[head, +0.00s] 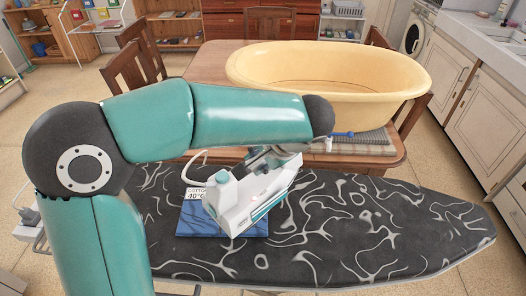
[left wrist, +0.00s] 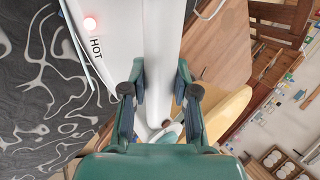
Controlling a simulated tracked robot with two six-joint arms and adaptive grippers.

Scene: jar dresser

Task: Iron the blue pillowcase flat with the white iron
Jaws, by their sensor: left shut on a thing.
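The blue pillowcase (head: 195,222) lies on the ironing board (head: 340,225) as a small flat square. The white iron (head: 248,203) is over its right part and hides some of it. I cannot tell whether the iron touches the cloth. My left gripper (head: 268,160) is shut on the iron's handle. In the left wrist view, the white handle runs between the fingers of that gripper (left wrist: 158,92), and the iron's body (left wrist: 105,30) shows a lit red lamp and the word HOT. My right gripper is not in view.
A small card (head: 196,194) reading 40°C stands at the pillowcase's back edge. A yellow tub (head: 330,75) sits on the wooden table (head: 205,65) behind the board. The board's right half is clear. Chairs and a kitchen counter (head: 500,70) stand farther back.

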